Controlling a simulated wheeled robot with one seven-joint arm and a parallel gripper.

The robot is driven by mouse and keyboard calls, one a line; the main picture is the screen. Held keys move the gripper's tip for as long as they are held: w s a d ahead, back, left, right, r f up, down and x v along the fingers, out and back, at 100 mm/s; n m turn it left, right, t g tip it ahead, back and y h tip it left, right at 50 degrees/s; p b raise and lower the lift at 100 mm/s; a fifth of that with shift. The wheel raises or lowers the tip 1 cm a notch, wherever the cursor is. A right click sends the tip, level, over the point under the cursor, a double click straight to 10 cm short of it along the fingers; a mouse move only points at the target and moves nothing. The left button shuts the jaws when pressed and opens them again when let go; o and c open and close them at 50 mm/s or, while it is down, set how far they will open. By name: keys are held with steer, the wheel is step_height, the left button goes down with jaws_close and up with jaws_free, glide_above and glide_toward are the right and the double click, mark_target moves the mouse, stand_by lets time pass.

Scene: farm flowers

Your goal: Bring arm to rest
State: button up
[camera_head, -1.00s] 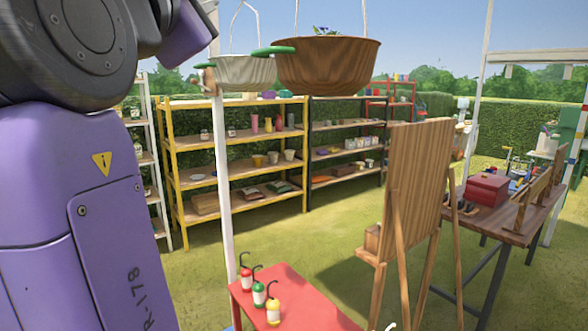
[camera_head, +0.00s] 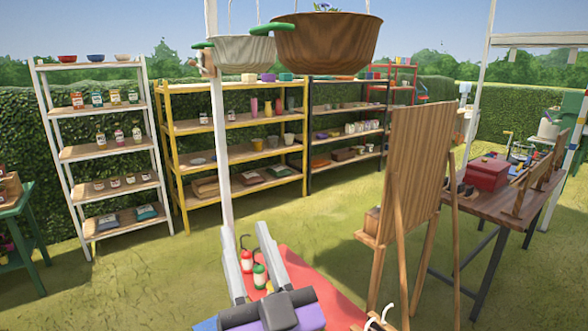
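My gripper (camera_head: 244,232) is low in the middle of the head view, in front of the red table (camera_head: 330,312). Its two grey fingers point up and away and stand apart. I see nothing held between them. The gripper's grey and purple body hides the near part of the table.
A wooden easel (camera_head: 412,175) stands just right of the gripper. A white post (camera_head: 221,150) rises behind it, with hanging pots (camera_head: 327,48) above. White shelves (camera_head: 103,150) and yellow shelves (camera_head: 240,155) stand at the back. A workbench (camera_head: 505,208) is at right. Grass at left is open.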

steer(key=s+d+f+g+h, duration=0.1)
steer(key=s+d+f+h, duration=0.1)
steer(key=s+d+f, duration=0.6)
steer(key=s+d+f+g+h, duration=0.1)
steer(key=s+d+f, duration=0.55)
steer(key=f, duration=0.35)
steer(key=s+d+f+m+g+h, duration=0.1)
steer(key=s+d+f, duration=0.4)
steer(key=s, duration=0.5)
steer(key=s+d+f+m+g+h, duration=0.2)
steer(key=s+d+f+g+h, duration=0.2)
steer(key=s, duration=0.6)
step_height(320, 180, down, 2)
steer(key=d+h+b, duration=0.1)
steer(key=d, duration=0.1)
steer(key=shift+s+d+f+m, duration=0.15)
steer(key=shift+d+f+m, duration=0.1)
steer(key=shift+d+m, duration=0.05)
